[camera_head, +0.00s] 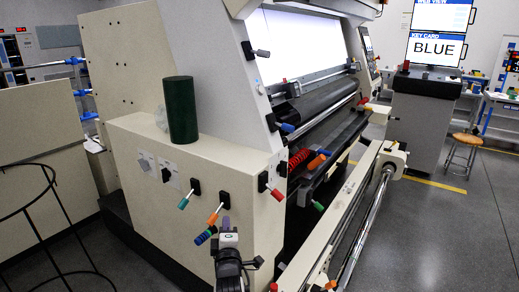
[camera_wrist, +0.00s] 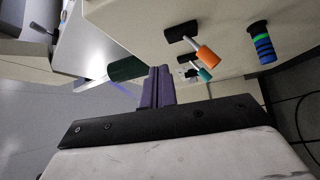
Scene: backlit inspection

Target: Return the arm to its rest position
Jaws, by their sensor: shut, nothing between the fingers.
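My gripper (camera_head: 226,223) is at the bottom centre of the head view, in front of the cream machine's side panel. Its purple fingers also show in the wrist view (camera_wrist: 158,86), closed together with nothing between them. In the head view it is just right of an orange-tipped lever (camera_head: 213,219) and a blue-and-green banded handle (camera_head: 205,236). The wrist view shows the orange lever (camera_wrist: 207,55) and banded handle (camera_wrist: 263,45) to the right of the fingers. I cannot tell the exact gap to them.
A teal-tipped lever (camera_head: 184,203) and a red-tipped lever (camera_head: 277,194) stick out of the machine (camera_head: 140,135). A dark green cylinder (camera_head: 181,110) stands on its ledge. A black wire frame (camera_head: 50,215) is at left. A stool (camera_head: 463,142) stands at right beyond open floor (camera_head: 440,230).

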